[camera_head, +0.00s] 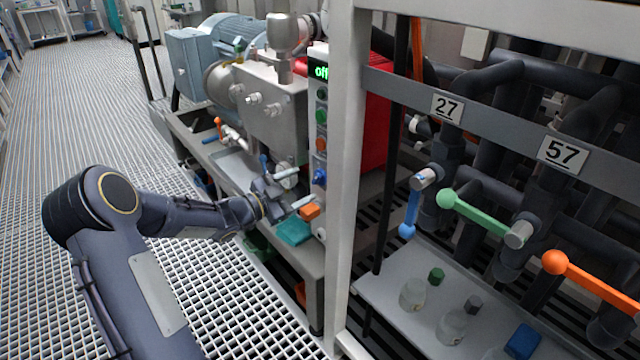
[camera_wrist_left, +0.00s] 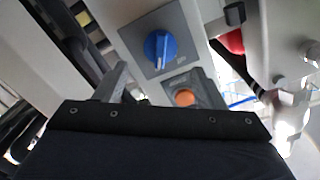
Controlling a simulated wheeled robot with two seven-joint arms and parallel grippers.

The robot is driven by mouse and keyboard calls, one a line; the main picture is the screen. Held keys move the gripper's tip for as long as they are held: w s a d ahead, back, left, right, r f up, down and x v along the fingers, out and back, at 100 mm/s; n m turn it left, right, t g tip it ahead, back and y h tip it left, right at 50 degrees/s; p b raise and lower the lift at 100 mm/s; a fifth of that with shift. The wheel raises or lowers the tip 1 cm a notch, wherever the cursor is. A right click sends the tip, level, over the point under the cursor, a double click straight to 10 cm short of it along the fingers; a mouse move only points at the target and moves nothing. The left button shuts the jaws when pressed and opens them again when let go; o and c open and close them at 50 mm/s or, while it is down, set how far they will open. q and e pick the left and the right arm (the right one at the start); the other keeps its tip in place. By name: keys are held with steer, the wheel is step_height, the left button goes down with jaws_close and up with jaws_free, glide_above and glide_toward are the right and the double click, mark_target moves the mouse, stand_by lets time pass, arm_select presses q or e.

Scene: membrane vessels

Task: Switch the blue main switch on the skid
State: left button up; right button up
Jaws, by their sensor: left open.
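The blue main switch (camera_head: 319,176) is a small rotary knob on the narrow light control panel (camera_head: 319,130) of the skid. A green display (camera_head: 320,71) at the panel's top reads "off". In the left wrist view the blue switch (camera_wrist_left: 160,50) sits on a grey square plate, with an orange round button (camera_wrist_left: 185,97) beside it. My left gripper (camera_head: 295,187) is open and empty, just left of the switch, apart from it as far as I can tell. In the wrist view one grey finger (camera_wrist_left: 112,82) shows. My right gripper is not in view.
Pump machinery (camera_head: 270,105) stands behind the panel. A white frame post (camera_head: 345,180) rises close to its right. A teal item (camera_head: 294,231) and an orange block (camera_head: 310,211) lie below the gripper. Valves with coloured handles stand right. The grated floor at left is clear.

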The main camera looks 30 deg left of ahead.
mark_target(315, 179)
arm_select(q)
steer(key=b+x, duration=0.1)
steer(key=x, duration=0.4)
